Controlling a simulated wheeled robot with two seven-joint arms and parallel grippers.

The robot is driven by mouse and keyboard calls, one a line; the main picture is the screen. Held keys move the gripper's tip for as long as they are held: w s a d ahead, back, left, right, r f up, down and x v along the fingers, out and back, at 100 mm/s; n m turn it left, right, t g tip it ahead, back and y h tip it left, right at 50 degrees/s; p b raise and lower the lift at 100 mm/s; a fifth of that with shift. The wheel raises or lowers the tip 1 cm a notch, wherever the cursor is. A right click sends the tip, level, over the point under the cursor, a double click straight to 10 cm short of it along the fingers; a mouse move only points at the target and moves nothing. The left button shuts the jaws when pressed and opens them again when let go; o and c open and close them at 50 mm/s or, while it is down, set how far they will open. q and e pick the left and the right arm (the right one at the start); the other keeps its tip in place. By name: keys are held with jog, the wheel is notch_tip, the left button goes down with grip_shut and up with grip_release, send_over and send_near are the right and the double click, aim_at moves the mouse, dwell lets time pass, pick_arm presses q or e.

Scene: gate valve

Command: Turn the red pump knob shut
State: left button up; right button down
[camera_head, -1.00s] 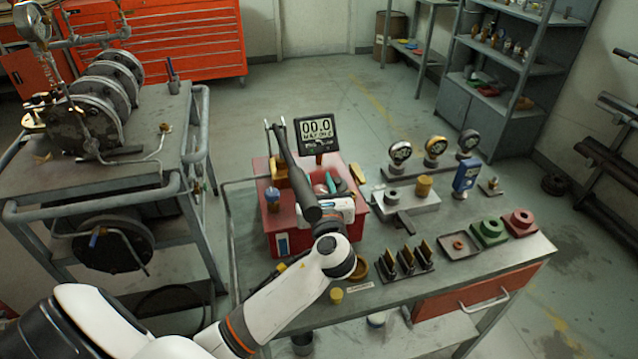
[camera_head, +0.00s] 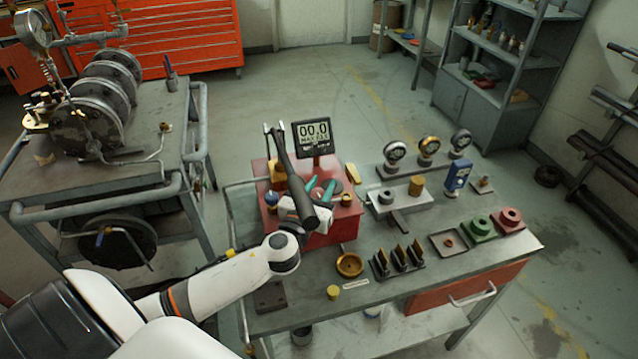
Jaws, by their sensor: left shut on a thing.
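My right gripper is not in view.
A brass dish (camera_head: 349,265), a black rack (camera_head: 398,260), gauges (camera_head: 428,147) and red and green blocks (camera_head: 479,228) stand on the workbench (camera_head: 430,285) to the right. A metal cart (camera_head: 95,180) with drums is at the left. Open floor lies behind.

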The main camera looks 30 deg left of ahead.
pick_arm(q)
jog(key=shift+m+h, duration=0.6)
jog(key=shift+h, duration=0.3)
jog(key=shift+d, duration=0.1)
jog(key=o, duration=1)
jog(key=shift+c, duration=0.2)
